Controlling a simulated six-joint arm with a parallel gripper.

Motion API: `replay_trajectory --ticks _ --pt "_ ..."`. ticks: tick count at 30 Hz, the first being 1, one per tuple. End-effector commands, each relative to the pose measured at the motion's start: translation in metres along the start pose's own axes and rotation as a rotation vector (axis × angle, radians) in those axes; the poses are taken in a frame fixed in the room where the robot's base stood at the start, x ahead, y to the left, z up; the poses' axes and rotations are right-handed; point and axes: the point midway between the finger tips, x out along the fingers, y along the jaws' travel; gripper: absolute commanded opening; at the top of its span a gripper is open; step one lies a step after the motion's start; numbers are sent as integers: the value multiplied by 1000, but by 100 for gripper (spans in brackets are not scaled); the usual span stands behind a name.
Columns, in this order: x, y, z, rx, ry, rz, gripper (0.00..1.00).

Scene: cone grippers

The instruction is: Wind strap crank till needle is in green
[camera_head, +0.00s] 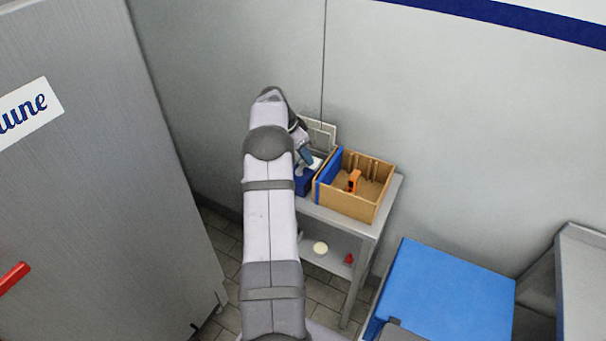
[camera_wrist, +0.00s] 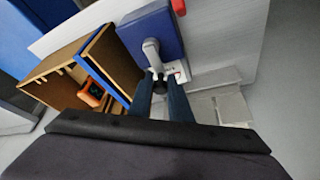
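In the wrist view, a blue box (camera_wrist: 150,34) carries a grey crank arm (camera_wrist: 151,52) that ends in a dark knob (camera_wrist: 160,87). My gripper (camera_wrist: 160,80) has its two dark blue fingers on either side of this knob, and the knob fills the gap between them. A small white panel with a red mark (camera_wrist: 178,71) shows beside the right finger; it may be the gauge, but no needle can be made out. The blue box (camera_head: 301,184) is partly hidden behind my arm in the head view.
A wooden crate (camera_head: 348,207) with a blue band (camera_head: 326,176) and an orange item (camera_head: 354,181) inside stands right beside the blue box on a grey table (camera_head: 392,199). A red thing (camera_head: 349,259) lies on the lower shelf. A blue chest (camera_head: 445,296) stands at right.

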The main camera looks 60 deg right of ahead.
Motion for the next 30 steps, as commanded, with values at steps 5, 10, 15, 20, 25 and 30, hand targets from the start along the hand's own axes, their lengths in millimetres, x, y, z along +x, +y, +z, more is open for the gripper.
replay_trajectory --ticks 5,10,15,20,25,30 --pt "0 0 0 1 0 0 13" --pt "0 0 0 1 0 -1 13" --pt "0 1 0 1 -1 0 13" --pt "2 6 -1 2 -1 1 13" --pt "3 13 -3 1 -1 1 13" --pt "2 15 -4 0 -1 2 12"
